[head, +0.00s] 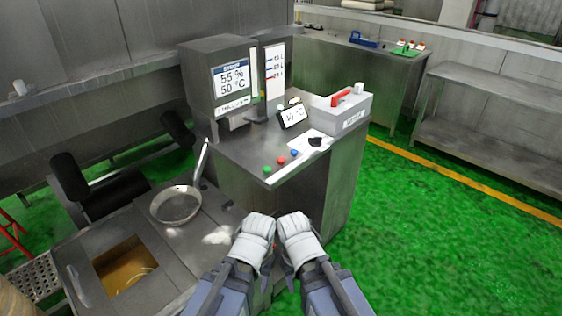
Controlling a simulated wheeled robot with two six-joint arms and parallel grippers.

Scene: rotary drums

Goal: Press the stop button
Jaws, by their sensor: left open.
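Three small buttons sit in a row on the near left edge of the steel cabinet top (243,157): a green button (267,169), a red button (281,160) and a blue button (294,153). No label on them can be read, so which one is stop is not marked in view. My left gripper (259,219) and my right gripper (292,218) are side by side at the bottom centre, in front of the cabinet and apart from the buttons. The left one is open and empty. The right one's fingers are too small to tell.
A grey display unit (204,86) reading 55 % and 50 °C stands on the cabinet's back left. A small screen (292,115) and a grey box with a red handle (341,113) stand behind the buttons. A pan (176,206) lies left on a lower steel surface. Green floor is clear at right.

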